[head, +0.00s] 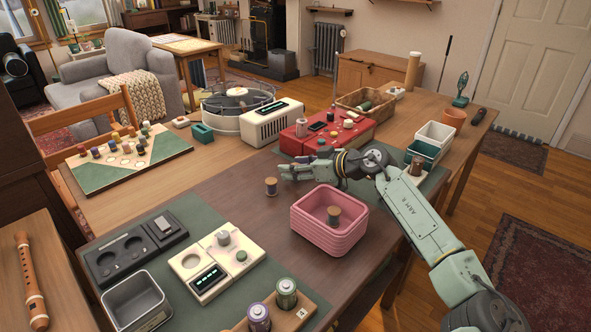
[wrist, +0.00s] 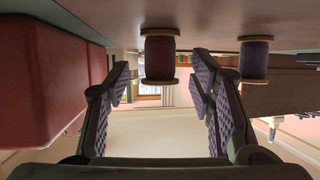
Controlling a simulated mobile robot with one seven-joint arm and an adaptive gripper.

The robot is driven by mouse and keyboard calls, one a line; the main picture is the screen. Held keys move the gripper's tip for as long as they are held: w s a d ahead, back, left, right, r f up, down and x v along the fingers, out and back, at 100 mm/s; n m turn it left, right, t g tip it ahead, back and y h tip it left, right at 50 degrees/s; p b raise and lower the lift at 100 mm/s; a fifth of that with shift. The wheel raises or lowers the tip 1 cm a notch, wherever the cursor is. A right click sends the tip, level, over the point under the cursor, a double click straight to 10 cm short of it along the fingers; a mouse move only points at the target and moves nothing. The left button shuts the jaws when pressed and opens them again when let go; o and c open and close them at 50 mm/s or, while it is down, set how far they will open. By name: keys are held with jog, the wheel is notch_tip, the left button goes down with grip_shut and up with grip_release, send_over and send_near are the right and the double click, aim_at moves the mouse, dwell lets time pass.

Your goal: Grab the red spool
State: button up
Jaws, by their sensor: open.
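The red spool (wrist: 160,56), dark red thread between wooden ends, shows in the wrist view, where the picture is upside down. It stands on the table ahead of my gripper (wrist: 160,85), between the two fingers in the picture and towards its upper part. My gripper is open and empty, with the fingers spread to either side. In the head view my gripper (head: 284,171) is low over the table, pointing left.
A dark blue-purple spool (wrist: 255,60) stands close by; it also shows in the head view (head: 271,187). A red box-like device (head: 300,136) is just behind my gripper. A pink bin (head: 312,232) holding a brown spool (head: 333,214) stands in front.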

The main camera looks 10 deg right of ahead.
jog(key=shift+w, duration=0.1)
jog(key=shift+c, duration=0.6)
jog(key=c, duration=0.9)
